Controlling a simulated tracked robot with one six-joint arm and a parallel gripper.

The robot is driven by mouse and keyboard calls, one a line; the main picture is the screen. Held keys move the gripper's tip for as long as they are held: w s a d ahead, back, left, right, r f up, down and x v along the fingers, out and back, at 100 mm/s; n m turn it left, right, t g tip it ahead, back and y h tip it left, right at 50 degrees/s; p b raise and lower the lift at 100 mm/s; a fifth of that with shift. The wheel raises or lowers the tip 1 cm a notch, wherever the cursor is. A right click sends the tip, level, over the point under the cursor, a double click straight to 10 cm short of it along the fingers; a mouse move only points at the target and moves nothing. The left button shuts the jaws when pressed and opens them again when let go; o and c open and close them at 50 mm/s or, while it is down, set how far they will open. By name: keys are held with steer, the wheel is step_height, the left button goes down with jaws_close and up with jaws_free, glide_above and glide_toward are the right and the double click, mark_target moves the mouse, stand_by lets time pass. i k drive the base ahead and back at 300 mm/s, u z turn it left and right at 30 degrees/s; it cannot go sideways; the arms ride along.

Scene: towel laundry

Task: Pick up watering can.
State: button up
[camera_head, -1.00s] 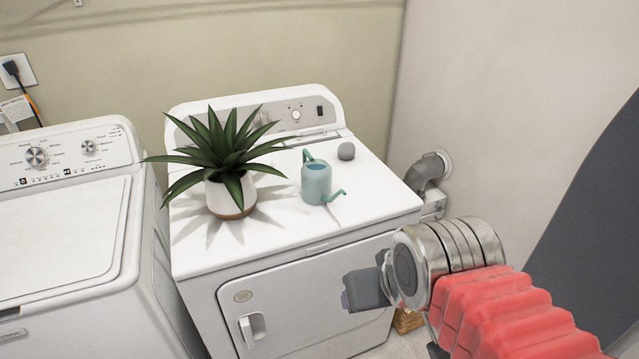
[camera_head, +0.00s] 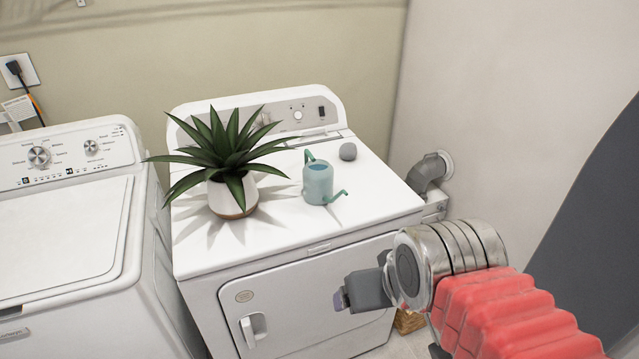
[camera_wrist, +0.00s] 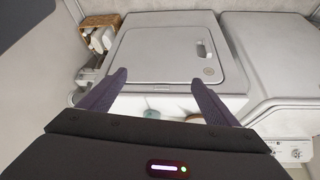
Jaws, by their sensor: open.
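The small teal watering can (camera_head: 318,183) stands upright on top of the white dryer (camera_head: 290,240). Its handle is at the upper left and its thin spout points right. My gripper (camera_head: 342,299) is in front of the dryer, nearer to me than the can and apart from it. In the wrist view my gripper (camera_wrist: 160,78) has its two dark fingers spread with nothing between them. A bit of teal, apparently the can (camera_wrist: 152,114), shows low between the fingers; the gripper body hides most of it.
A potted spiky plant (camera_head: 232,190) stands left of the can. A grey ball (camera_head: 348,151) lies behind it to the right. A white washer (camera_head: 65,235) is at left, and a grey vent pipe (camera_head: 428,172) right of the dryer. A wicker basket (camera_wrist: 97,32) shows in the wrist view.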

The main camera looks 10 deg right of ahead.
mark_target(324, 186)
steer(key=u, duration=4.05)
steer(key=k, duration=1.25)
steer(key=z, duration=0.05)
